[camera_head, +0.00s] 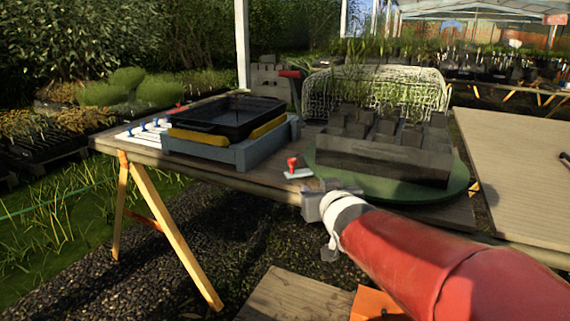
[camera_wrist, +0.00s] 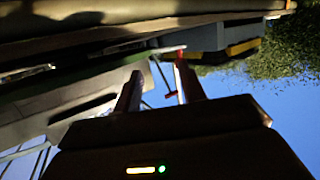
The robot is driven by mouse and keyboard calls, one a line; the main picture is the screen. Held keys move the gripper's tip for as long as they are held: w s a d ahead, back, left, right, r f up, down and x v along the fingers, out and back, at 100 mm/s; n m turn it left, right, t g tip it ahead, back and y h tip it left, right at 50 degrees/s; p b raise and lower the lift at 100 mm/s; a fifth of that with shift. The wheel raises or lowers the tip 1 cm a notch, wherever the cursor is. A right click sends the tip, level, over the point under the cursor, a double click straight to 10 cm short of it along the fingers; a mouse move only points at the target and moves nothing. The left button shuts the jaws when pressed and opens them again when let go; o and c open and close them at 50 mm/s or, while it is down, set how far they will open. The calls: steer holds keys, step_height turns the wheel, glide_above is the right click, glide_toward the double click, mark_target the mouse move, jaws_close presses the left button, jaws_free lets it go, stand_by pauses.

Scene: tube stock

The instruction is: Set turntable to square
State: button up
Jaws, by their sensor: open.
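The turntable is a green disc (camera_head: 425,193) on the right part of the bench. A dark grey crate with block-like compartments (camera_head: 380,165) rests on it; I cannot tell whether it is square to the bench. A red knob on a small pale plate (camera_head: 292,165) is at the disc's left front edge. My gripper (camera_head: 316,186) is at the bench's front edge, just in front of the knob and low beside the disc. In the wrist view its two fingers (camera_wrist: 160,88) are apart, with a thin red-tipped bar showing beyond and between them. Nothing is visibly held.
A black tray (camera_head: 238,115) with yellow strips sits on a blue-grey frame (camera_head: 243,156) at left. Blue-knobbed pieces on a white sheet (camera_head: 150,130) lie beside it. A wire basket of plants (camera_head: 375,90) stands behind the crate. Another bench top (camera_head: 515,165) is at right.

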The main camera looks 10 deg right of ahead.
mark_target(293, 161)
steer(key=w+t+y, duration=0.1)
steer(key=w, duration=0.1)
steer(key=w+a+r+n+t+y, duration=0.1)
steer(key=w, duration=0.1)
steer(key=w+a+y, duration=0.1)
steer(key=w, duration=0.1)
steer(key=shift+w+a+r+n+t, duration=0.1)
steer(key=shift+w+r+n+t, duration=0.2)
steer(key=shift+r+t, duration=0.1)
steer(key=w, duration=0.4)
steer(key=w+a, duration=0.1)
steer(key=w, duration=0.1)
steer(key=shift+w, duration=0.4)
steer(key=shift+c, duration=0.3)
jaws_close()
